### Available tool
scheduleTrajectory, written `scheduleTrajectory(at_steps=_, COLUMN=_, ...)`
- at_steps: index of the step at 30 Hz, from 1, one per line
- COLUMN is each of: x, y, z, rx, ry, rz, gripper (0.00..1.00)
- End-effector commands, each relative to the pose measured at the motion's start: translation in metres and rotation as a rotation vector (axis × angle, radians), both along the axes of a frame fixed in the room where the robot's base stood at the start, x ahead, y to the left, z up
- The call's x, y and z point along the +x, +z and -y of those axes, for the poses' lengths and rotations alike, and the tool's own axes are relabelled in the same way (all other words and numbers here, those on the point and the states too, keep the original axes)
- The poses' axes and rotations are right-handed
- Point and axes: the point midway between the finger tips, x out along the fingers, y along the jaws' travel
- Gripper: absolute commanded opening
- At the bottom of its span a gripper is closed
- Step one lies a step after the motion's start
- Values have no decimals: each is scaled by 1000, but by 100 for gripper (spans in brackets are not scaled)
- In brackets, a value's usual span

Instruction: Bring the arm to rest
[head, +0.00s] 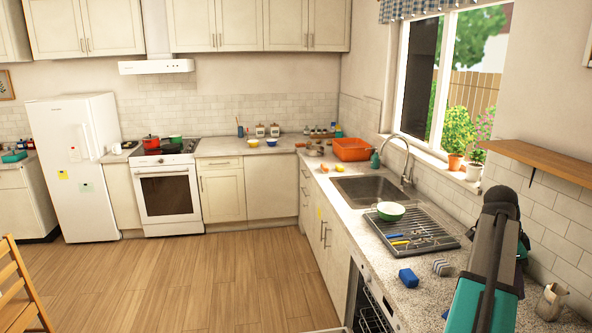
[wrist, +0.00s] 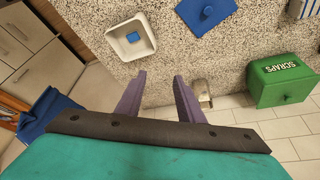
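My arm (head: 484,270), teal and dark grey, rises at the lower right of the head view and bends at a high elbow beside the window wall.
A green box marked SCRAPS (wrist: 285,80) stands right of the fingers. A dish rack (head: 440,243) sits by the sink (head: 349,187). A wooden shelf (head: 540,160) juts from the right wall.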

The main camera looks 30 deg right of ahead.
Motion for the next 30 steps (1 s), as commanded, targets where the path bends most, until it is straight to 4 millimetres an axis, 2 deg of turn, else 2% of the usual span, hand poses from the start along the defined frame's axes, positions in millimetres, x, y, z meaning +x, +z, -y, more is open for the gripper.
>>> scheduleTrajectory(at_steps=4, x=1, y=-1, z=-1, rx=1, ry=3, rz=1, gripper=34)
scheduleTrajectory(at_steps=17, x=53, y=-33, z=-29, rx=42, ry=176, rz=-9, gripper=34)
scheduleTrajectory(at_steps=23, x=89, y=-57, z=-52, rx=73, ry=304, rz=-17, gripper=34)
scheduleTrajectory(at_steps=26, x=114, y=-76, z=-72, rx=95, ry=400, rz=-23, gripper=34)
scheduleTrajectory(at_steps=30, x=154, y=-105, z=-109, rx=132, ry=563, rz=-34, gripper=34)
